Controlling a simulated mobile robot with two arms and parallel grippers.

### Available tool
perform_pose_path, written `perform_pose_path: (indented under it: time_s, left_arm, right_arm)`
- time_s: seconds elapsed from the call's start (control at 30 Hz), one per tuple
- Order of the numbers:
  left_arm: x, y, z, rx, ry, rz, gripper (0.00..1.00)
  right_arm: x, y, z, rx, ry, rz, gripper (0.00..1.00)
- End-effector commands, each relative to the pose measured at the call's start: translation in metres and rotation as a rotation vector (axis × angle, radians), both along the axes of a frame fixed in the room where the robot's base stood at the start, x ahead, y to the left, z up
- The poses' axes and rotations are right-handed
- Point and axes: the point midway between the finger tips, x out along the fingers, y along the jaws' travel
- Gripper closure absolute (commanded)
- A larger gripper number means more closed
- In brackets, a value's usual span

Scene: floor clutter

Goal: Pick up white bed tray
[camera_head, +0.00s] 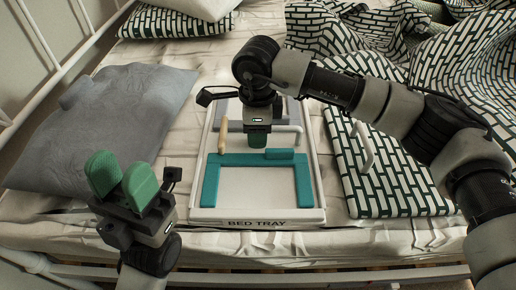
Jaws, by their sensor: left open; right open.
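The white bed tray (258,213) lies flat on the bed in the middle of the head view, with "BED TRAY" on its front edge. A teal U-shaped piece (210,186) lies on it. My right gripper (257,138) hangs over the tray's middle, with its green fingertips pointing down; I cannot tell whether they touch anything. The wrist hides part of the tray's far half. My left gripper (122,178) is open and empty, left of the tray, with its green fingertips pointing up.
A grey pillow (110,125) lies to the left. A patterned folded cloth (385,185) lies close to the tray's right side. A wooden-looking stick (223,135) is at the tray's left. A white metal bed frame (70,70) runs along the left and front edges.

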Motion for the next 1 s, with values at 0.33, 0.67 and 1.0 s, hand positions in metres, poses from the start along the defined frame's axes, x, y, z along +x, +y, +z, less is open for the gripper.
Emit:
perform_pose_path:
  time_s: [0.33,0.67,1.0]
  left_arm:
    - [0.0028,-0.0006,0.0028,0.002,-0.017,0.001,0.57]
    - [0.0026,-0.0007,0.0028,0.002,-0.018,0.001,0.57]
    - [0.0025,-0.0007,0.0029,0.002,-0.018,0.001,0.57]
  right_arm:
    - [0.0003,-0.0001,-0.0134,0.0,-0.001,0.0,0.56]
    - [0.0003,-0.0001,-0.0132,0.0,-0.001,0.0,1.0]
    - [0.0003,-0.0001,-0.0131,0.001,-0.001,-0.001,1.0]
